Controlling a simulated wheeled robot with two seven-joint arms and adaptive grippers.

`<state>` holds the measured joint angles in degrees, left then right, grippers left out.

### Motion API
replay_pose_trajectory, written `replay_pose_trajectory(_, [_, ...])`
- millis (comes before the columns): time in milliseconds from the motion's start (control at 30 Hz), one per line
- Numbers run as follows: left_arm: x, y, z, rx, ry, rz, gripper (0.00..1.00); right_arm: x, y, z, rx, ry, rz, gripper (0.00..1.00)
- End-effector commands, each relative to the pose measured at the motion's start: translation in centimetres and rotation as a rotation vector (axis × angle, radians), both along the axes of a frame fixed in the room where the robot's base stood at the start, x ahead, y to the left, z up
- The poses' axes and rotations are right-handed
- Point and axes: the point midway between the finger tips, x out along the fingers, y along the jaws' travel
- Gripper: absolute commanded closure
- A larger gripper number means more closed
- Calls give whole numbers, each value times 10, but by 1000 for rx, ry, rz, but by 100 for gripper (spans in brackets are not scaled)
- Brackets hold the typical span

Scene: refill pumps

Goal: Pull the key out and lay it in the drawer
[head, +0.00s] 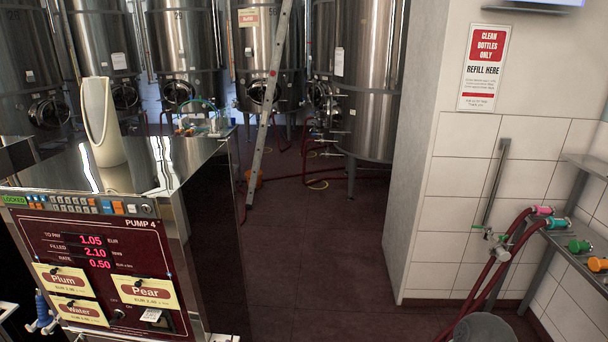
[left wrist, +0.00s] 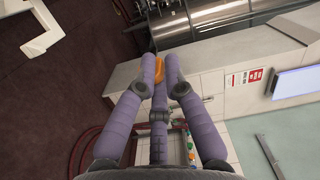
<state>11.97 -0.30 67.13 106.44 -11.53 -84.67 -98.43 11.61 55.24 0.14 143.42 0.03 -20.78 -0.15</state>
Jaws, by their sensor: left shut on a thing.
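My left gripper (left wrist: 163,68) shows in the left wrist view with its purple padded fingers closed together. It is shut on a small orange piece (left wrist: 158,67). Most of this piece is hidden between the fingers, so I cannot tell whether it is the key. The head view shows neither gripper. In it, the pump cabinet (head: 100,255) marked PUMP 4 stands at the left. Its top strip has a green LOCKED sign (head: 15,200) and a small round fitting (head: 146,209) at the right end. I cannot make out a key or an open drawer there.
A white scoop-shaped vessel (head: 102,130) stands on the cabinet. Steel tanks (head: 370,70) and a leaning ladder (head: 268,100) are behind. At the right are red hoses (head: 500,262), a grey bucket (head: 485,328) and a shelf with coloured fittings (head: 580,246). The middle floor (head: 310,245) is clear.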

Motion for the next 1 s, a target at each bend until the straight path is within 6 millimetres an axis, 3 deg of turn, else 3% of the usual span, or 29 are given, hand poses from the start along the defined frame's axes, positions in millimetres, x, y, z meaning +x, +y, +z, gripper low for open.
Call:
replay_pose_trajectory(33, [-5,-7,-14,0,3,-8,100,0,0,-8,0,0,0,56])
replay_pose_trajectory(133, [-11,-13,-23,1,1,-12,100,0,0,-11,0,0,0,56])
replay_pose_trajectory(633, [-11,-11,-31,2,1,-6,100,0,0,-14,0,-1,0,56])
replay_pose_trajectory(767, [2,8,-47,2,2,23,100,0,0,-20,0,-1,0,56])
replay_pose_trajectory(1000, [33,71,-99,1,5,116,100,0,0,-37,0,0,0,56])
